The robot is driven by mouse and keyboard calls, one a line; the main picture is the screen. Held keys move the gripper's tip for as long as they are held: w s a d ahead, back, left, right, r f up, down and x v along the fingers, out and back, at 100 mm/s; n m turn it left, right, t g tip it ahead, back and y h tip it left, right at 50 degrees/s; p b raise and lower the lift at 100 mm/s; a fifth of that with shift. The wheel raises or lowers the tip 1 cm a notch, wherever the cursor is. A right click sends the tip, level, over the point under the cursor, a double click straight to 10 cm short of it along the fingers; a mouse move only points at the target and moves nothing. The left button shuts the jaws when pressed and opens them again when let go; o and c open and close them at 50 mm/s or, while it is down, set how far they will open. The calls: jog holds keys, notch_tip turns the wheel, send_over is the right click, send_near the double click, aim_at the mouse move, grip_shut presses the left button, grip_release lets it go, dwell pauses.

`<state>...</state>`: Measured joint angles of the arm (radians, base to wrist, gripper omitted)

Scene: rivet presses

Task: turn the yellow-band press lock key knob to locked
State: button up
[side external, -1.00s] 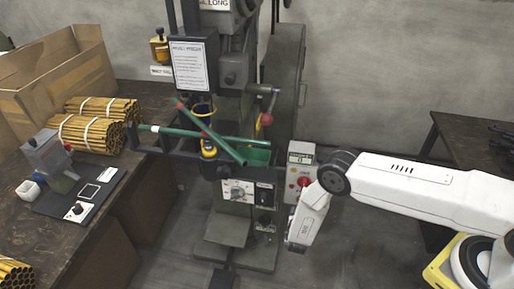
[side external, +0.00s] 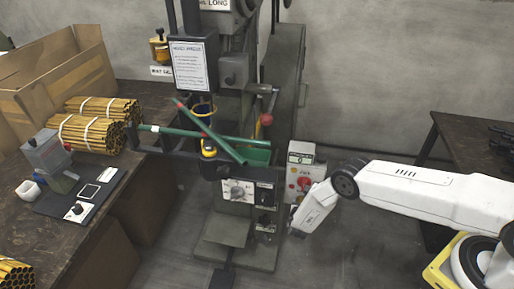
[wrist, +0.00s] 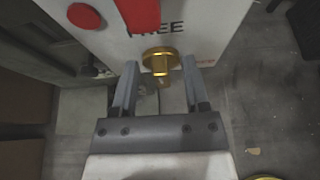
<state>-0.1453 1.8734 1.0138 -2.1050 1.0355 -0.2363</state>
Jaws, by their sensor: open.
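The brass lock key knob (wrist: 160,62) shows in the wrist view on a white panel (wrist: 205,22), below the word FREE. My gripper (wrist: 160,66) is open, with one fingertip on each side of the knob in the picture. I cannot tell whether either finger touches it. In the side view my gripper (side external: 295,229) is low beside the white control box (side external: 305,158) on the press (side external: 236,120). The knob cannot be made out there. A yellow band (side external: 208,153) shows on the front of the press.
A red part (wrist: 138,15) and a red round button (wrist: 84,16) stand out from the panel near my fingers. In the side view, a dark bench (side external: 110,215) with bundled yellow tubes (side external: 85,133) is at left.

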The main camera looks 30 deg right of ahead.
jog(key=shift+w+d, duration=0.1)
jog(key=shift+d, duration=0.05)
grip_shut()
jog(key=shift+m, duration=0.3)
dwell(0.3)
jog(key=m+t, duration=0.2)
jog(key=m, duration=0.2)
jog(key=d+f+m+t+y, duration=0.1)
jog(key=m+t, duration=0.1)
jog(key=m, duration=0.2)
jog(key=s+f+m+t+y, duration=0.1)
jog(key=m+t, duration=0.2)
jog(key=m, duration=0.2)
jog(key=shift+s+d, duration=0.1)
jog(key=shift+d, duration=0.15)
dwell(0.5)
dwell(0.5)
